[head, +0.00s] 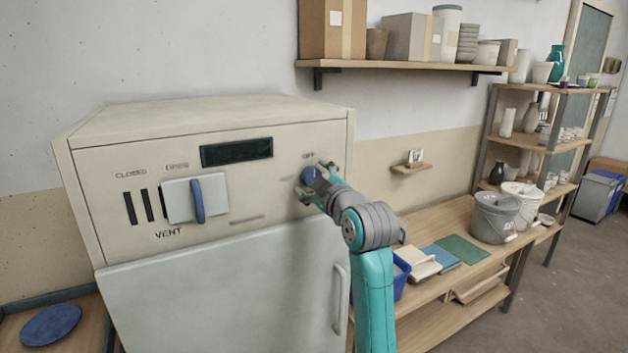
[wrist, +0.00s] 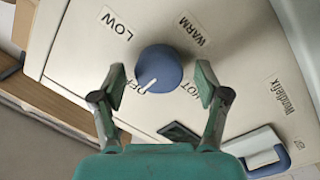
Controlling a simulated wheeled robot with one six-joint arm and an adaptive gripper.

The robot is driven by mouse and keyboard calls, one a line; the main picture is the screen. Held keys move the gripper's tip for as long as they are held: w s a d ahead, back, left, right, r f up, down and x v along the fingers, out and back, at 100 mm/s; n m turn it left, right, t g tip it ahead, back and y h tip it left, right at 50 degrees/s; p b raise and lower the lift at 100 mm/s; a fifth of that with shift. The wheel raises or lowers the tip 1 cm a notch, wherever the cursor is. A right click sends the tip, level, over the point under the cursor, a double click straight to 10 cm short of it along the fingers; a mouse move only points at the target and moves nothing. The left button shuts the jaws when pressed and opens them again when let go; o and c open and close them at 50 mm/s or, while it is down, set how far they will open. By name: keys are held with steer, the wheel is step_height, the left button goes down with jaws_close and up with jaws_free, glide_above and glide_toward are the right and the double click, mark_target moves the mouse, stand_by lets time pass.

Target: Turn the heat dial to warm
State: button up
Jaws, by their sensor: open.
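The heat dial (head: 309,175) is a round blue knob at the upper right of the pale kiln's front panel. In the wrist view the dial (wrist: 159,68) has a white pointer line aimed at the partly hidden OFF label (wrist: 140,86). LOW (wrist: 117,24), WARM (wrist: 194,28) and HOT (wrist: 190,91) labels surround it. My gripper (wrist: 161,84) is open, with one finger on each side of the dial; I cannot tell whether either finger touches it. In the head view my gripper (head: 313,180) is at the dial and partly hides it.
A vent slider with a blue handle (head: 197,201) is to the left on the same panel, below a dark display (head: 237,151). The kiln door handle (head: 339,299) is below the dial. A bench (head: 440,212) with buckets (head: 495,218) stands at right, under a wall shelf (head: 400,67).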

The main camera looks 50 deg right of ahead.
steer(key=c, duration=1.2)
steer(key=shift+o, duration=0.2)
steer(key=shift+m, duration=0.3)
